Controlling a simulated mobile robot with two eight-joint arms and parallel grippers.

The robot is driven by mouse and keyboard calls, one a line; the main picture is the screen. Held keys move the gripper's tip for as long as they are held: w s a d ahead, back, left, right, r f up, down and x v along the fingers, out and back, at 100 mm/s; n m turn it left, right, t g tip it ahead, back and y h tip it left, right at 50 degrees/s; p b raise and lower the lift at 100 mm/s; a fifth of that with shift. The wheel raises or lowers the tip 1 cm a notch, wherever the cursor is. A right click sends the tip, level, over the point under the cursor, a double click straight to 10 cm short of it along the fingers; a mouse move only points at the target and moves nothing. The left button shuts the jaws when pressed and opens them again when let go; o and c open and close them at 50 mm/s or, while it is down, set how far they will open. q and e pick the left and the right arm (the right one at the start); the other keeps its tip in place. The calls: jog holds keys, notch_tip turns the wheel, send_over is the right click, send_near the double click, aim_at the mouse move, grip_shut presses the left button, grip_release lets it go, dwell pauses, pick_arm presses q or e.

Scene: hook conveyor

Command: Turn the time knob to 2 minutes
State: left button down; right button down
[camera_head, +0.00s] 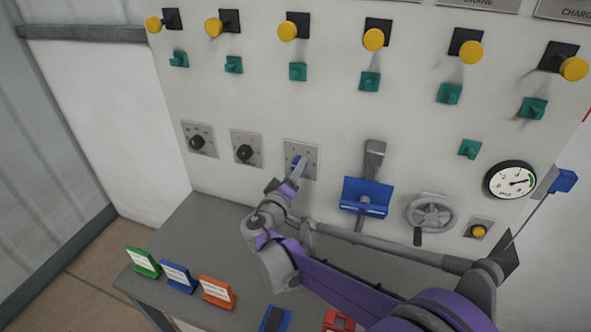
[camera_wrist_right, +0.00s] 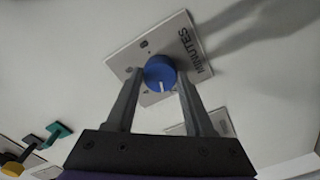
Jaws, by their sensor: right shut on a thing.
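The time knob (camera_head: 295,161) is blue and sits on a grey plate (camera_head: 312,154) on the white panel. In the right wrist view the knob (camera_wrist_right: 159,71) has a white pointer line, directed toward the gripper's base. Its plate (camera_wrist_right: 122,61) reads "MINUTES" along one edge; the scale numbers are too small or hidden to read. My right gripper (camera_head: 299,167) is at the knob, its two fingers (camera_wrist_right: 160,78) closed on either side of it. My left gripper is not in view.
Two black knobs (camera_head: 196,142) (camera_head: 244,152) on plates are left of the blue one. A blue lever block (camera_head: 366,195), a handwheel (camera_head: 432,213) and a gauge (camera_head: 511,180) are to the right. Coloured cards (camera_head: 217,292) stand on the grey table (camera_head: 190,222) below.

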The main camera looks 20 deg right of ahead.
jog(key=shift+n, duration=2)
jog(key=shift+c, duration=1.4)
grip_release()
jog(key=shift+s+a, duration=0.1)
jog(key=v, duration=1)
jog(key=shift+s+a+b, duration=0.2)
jog(key=shift+s+b, duration=0.1)
jog(key=shift+b, duration=0.1)
